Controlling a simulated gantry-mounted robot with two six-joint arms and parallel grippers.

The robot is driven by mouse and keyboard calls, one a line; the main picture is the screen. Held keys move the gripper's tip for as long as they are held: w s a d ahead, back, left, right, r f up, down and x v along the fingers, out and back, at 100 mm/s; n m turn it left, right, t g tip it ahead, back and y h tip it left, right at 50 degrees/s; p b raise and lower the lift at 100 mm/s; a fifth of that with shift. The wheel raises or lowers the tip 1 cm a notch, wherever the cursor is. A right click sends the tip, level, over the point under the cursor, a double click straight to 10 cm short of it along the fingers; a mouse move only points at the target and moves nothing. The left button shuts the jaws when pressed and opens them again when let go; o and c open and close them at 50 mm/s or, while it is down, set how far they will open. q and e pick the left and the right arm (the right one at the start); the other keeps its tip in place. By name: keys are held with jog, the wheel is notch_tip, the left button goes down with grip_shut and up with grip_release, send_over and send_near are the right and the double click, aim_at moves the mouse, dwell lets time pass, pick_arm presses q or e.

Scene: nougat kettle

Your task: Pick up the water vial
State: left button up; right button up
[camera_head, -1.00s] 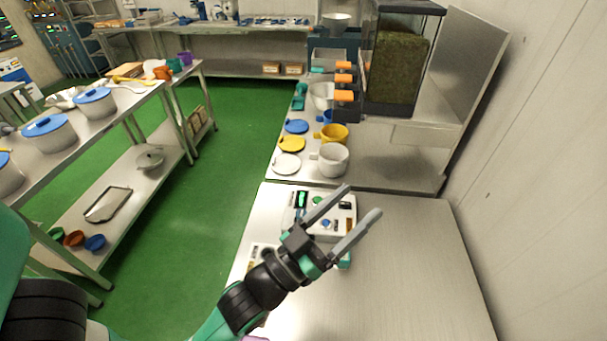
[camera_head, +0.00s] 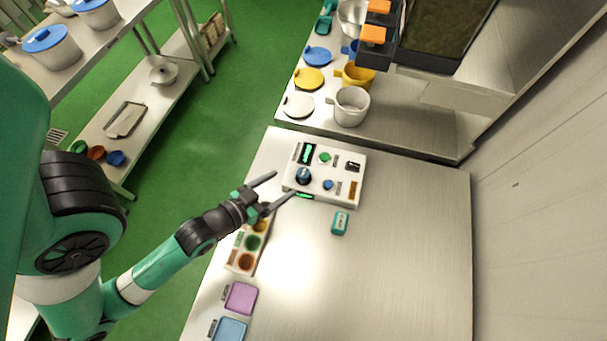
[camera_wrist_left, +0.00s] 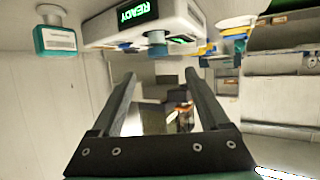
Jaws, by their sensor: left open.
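No vial can be named for certain. A small teal object with a pale label (camera_head: 340,222) stands on the steel table (camera_head: 400,260), below the white control box (camera_head: 352,176). It also shows at the upper left of the left wrist view (camera_wrist_left: 55,38). A tray (camera_head: 233,262) with yellow, green and orange-brown round spots lies under and below my left gripper (camera_head: 284,184); I cannot tell whether these are vials. My left gripper is open and empty, its fingers pointing at the box's left side. In the wrist view, nothing is between the fingers (camera_wrist_left: 160,76).
The control box has a green screen and knobs; READY shows in the wrist view. Purple (camera_head: 240,298) and blue (camera_head: 229,329) flat items lie at the table's left edge. A white pot (camera_head: 351,106) and coloured lids stand behind. The table's right side is clear.

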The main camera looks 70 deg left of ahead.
aim_at(301, 174)
pick_arm(q)
jog(key=shift+b+x, duration=0.6)
jog(key=shift+x, duration=3.45)
jog(key=shift+d+f, duration=0.1)
jog(key=shift+d, duration=0.1)
grip_shut()
